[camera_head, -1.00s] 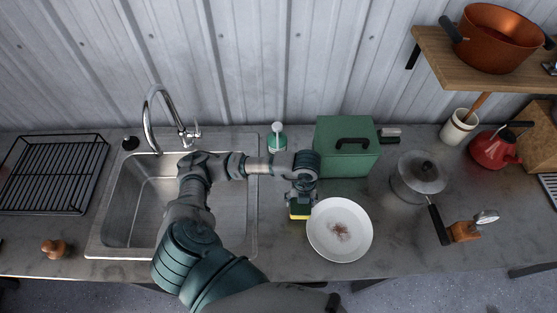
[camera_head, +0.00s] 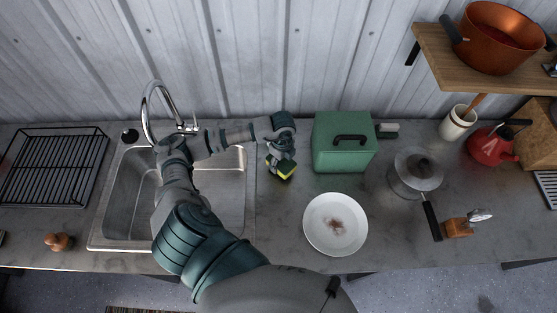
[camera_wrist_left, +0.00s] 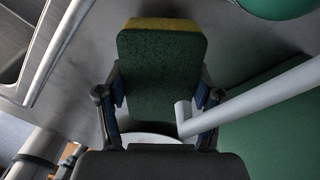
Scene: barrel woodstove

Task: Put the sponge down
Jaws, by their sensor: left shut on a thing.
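The sponge (camera_head: 287,171), yellow and dark green, is in my left gripper (camera_head: 278,159), above the counter between the sink and the green box. In the left wrist view the sponge's dark green face (camera_wrist_left: 160,75) fills the middle, with a yellow edge at the top. The fingers of my left gripper (camera_wrist_left: 158,100) are shut on both its sides. The head view does not show clearly whether the sponge touches the counter. My right gripper is not in view.
The sink (camera_head: 235,238) is left of the sponge, with a faucet (camera_head: 148,100) behind. A green box (camera_head: 343,158) stands just right. A stained white plate (camera_head: 318,238) lies in front right. A lidded pot (camera_head: 410,178) is farther right. Counter left of the plate is clear.

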